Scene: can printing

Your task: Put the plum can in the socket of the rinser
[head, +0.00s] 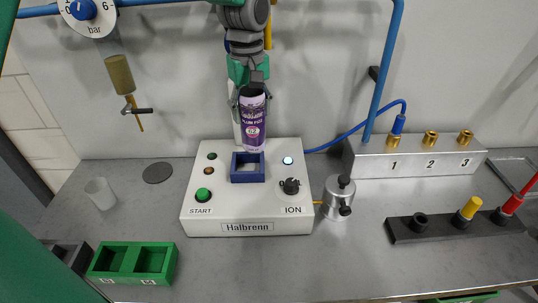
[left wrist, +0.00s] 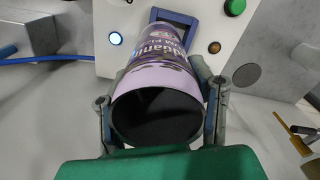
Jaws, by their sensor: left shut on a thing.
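The plum can (head: 253,124) is purple and white with "PLUM" lettering. My left gripper (head: 252,96) is shut around its upper part and holds it roughly upright above the rinser (head: 218,226), a white box labelled Halbrenn. The rinser's socket (head: 248,178) is a blue square frame on its top; the can's lower end shows just at its back edge in the head view. My right gripper is not in view.
A green START button (head: 203,195), a black knob (head: 290,186) and a lit white lamp surround the socket. A metal cylinder (head: 339,197) stands right of the rinser. A white cup (head: 100,193) and green tray (head: 134,245) are left. A numbered valve block (head: 415,165) is right.

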